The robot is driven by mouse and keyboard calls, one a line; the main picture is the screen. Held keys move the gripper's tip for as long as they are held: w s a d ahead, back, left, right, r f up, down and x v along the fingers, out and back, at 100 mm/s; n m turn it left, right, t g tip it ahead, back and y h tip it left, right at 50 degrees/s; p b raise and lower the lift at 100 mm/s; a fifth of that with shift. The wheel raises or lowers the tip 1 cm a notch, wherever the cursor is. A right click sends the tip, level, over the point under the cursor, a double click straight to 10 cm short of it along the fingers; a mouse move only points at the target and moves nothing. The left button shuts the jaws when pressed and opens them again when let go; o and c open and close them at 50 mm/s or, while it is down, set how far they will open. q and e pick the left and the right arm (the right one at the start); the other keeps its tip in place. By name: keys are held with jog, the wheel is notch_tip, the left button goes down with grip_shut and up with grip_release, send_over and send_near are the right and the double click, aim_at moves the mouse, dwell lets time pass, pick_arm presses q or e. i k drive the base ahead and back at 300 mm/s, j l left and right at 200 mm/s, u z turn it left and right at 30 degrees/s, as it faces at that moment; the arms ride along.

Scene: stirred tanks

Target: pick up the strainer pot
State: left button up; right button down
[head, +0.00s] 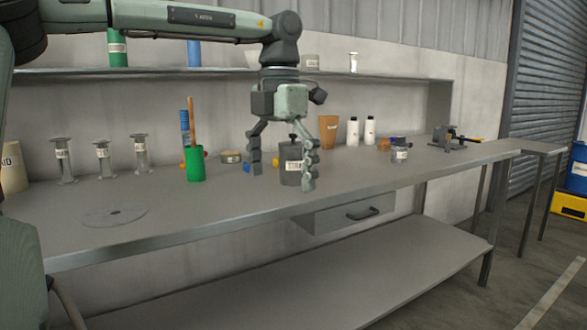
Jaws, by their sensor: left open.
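A dark grey lidded pot (289,173) with a knob on top and a pale label stands upright on the grey workbench (235,203). It looks like the strainer pot, but I cannot read its label. My left gripper (281,172) is open and points down from above. One finger is to the left of the pot. The other finger overlaps the pot's right edge in the picture and hides part of it. I cannot tell whether the fingers touch it. My right gripper is not in view.
A green cup (195,165) holding a brown stick stands left of the pot, near a low tin (231,157). A flat grey disc (115,216) lies at the front left. A small labelled jar (400,152) stands to the right. A shelf (215,72) runs behind my arm.

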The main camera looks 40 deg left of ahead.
aim_at(291, 160)
jog(key=i+j, duration=0.5)
jog(key=j, duration=0.15)
jog(key=i+j, duration=0.55)
jog(key=j, duration=0.15)
